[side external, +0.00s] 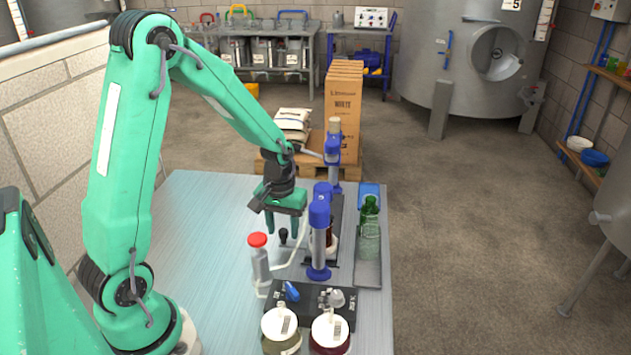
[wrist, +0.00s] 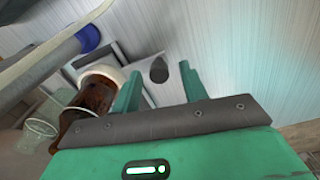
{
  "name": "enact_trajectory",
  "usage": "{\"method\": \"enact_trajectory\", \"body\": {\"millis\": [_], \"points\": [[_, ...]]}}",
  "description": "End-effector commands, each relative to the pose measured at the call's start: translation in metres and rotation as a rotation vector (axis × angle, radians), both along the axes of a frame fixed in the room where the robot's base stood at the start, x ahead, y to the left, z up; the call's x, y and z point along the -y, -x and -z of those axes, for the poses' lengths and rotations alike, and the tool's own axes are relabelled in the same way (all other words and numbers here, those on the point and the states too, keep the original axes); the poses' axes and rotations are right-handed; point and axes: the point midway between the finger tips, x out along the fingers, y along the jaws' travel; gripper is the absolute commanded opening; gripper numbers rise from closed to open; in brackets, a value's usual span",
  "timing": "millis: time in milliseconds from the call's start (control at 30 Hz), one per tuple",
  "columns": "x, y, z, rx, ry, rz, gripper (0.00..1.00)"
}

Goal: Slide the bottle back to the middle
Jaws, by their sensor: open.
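A green glass bottle (side external: 369,232) stands upright on a grey strip at the table's right edge. A dark brown bottle (side external: 330,238) is partly hidden behind the blue-capped posts; in the wrist view a brown bottle with a white band (wrist: 95,95) lies left of my fingers. Clear greenish glass (wrist: 42,128) shows beyond it. My gripper (side external: 282,228) is open, pointing down, left of the posts and both bottles. In the wrist view the fingers (wrist: 159,72) are apart, with a dark round knob between or beyond their tips. I cannot tell whether they touch it.
Blue-capped posts (side external: 319,240) stand between my gripper and the green bottle. A red-topped cylinder (side external: 260,260) with a white tube stands nearer the camera. Two white-lidded jars (side external: 281,325) are at the front. The table's left part (side external: 210,225) is clear.

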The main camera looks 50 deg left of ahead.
Motion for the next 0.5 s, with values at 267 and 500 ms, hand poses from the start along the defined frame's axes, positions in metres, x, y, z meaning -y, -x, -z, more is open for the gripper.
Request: {"method": "enact_trajectory", "body": {"millis": [267, 500], "points": [[0.0001, 0.0001, 0.0002, 0.000, 0.000, 0.000, 0.31], [-0.0001, 0.0003, 0.0001, -0.001, 0.001, 0.000, 0.00]]}}
